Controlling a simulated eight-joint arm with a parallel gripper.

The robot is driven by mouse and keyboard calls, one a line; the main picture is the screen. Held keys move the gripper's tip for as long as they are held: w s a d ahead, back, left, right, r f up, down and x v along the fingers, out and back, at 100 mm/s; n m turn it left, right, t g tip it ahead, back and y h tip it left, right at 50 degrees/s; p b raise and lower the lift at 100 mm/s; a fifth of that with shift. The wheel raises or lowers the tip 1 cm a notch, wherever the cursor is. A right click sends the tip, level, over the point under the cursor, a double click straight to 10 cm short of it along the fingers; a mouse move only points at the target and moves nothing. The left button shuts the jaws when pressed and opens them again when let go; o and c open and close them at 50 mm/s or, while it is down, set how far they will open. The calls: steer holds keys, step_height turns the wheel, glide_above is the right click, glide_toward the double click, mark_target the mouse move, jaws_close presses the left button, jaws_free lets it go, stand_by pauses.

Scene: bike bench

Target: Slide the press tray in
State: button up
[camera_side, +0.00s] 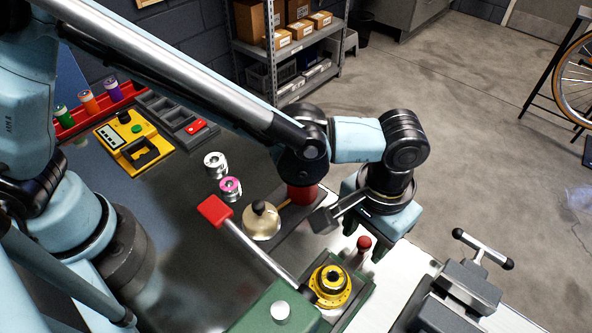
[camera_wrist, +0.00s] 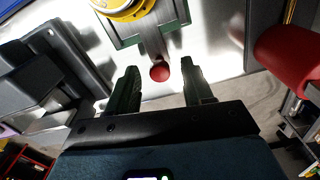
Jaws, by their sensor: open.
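The green press tray (camera_side: 357,303) sticks out of the green press (camera_side: 262,312), with a yellow round part (camera_side: 331,286) on it. The tray also shows at the top of the wrist view (camera_wrist: 126,38), with the yellow part (camera_wrist: 122,12) cut off by the edge. A red knob (camera_side: 364,243) stands at the tray's outer end. My gripper (camera_side: 364,240) points down over the knob and is open. In the wrist view my gripper's fingertips (camera_wrist: 160,67) lie on either side of the knob (camera_wrist: 160,72), with gaps showing; height contact cannot be told.
The press lever with its red grip (camera_side: 215,211) slants up left of the tray. A dark vise (camera_side: 455,290) stands to the right. A red cylinder (camera_side: 302,194) and a cream round object (camera_side: 261,221) stand behind. Pale bench surface lies around the tray.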

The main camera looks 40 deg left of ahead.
mark_target(348, 259)
jaws_close()
steer(key=s, duration=0.5)
jaws_free()
stand_by(0.4)
steer(key=shift+r, duration=0.1)
step_height(348, 259, up, 12)
stand_by(0.6)
